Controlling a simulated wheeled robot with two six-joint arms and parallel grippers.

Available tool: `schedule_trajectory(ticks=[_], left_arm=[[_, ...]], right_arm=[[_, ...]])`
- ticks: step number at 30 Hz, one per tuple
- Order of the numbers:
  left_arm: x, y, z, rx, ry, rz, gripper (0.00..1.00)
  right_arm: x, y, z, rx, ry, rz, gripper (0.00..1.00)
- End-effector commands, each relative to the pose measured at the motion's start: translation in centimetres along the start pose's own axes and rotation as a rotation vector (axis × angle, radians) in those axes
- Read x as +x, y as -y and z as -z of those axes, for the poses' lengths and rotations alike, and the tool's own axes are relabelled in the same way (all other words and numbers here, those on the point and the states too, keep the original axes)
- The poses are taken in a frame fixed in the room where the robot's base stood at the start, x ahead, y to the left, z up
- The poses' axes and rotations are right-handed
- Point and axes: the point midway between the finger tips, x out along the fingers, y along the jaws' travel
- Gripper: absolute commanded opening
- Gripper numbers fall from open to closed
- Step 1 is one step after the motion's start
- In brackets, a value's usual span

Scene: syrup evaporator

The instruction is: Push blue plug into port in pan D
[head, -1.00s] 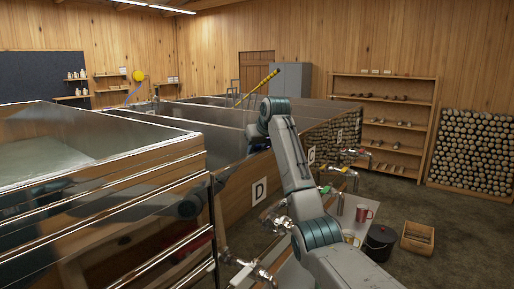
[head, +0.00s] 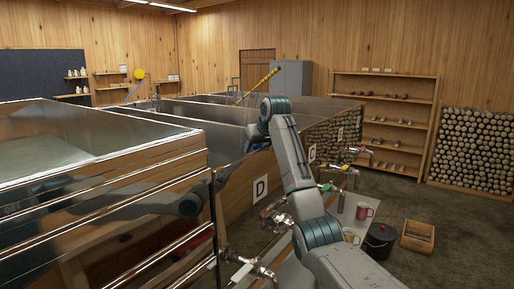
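Pan D is marked by a white plate with a black D (head: 260,188) on its wooden outer side. One grey and teal arm of mine comes up from the lower right and bends over the pan's rim. Its far end drops out of sight behind the near metal wall, so its gripper is hidden. An arm-like grey and teal shape shows in the shiny metal pan side at the left; I cannot tell whether it is only a reflection. The blue plug and the port are not visible. Neither gripper can be seen.
A shiny metal pan wall (head: 110,160) fills the left. Metal taps (head: 250,268) stick out along the pans' near side. A bench with a red mug (head: 364,211), a black pot (head: 379,241) and a wooden crate (head: 417,236) stand right. Open floor lies beyond them.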

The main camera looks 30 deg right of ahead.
Motion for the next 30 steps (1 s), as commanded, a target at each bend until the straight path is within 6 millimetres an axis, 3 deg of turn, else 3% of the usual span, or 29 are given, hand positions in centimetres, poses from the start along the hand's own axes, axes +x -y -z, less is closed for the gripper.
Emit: schedule_trajectory(ticks=[10, 22, 30], left_arm=[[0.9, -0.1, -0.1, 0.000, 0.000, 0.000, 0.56], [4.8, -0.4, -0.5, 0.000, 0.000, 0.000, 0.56], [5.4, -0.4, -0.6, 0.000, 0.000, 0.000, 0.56]], right_arm=[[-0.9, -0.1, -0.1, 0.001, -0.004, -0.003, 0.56], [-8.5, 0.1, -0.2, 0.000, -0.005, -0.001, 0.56], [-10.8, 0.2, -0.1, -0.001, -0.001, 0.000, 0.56]])
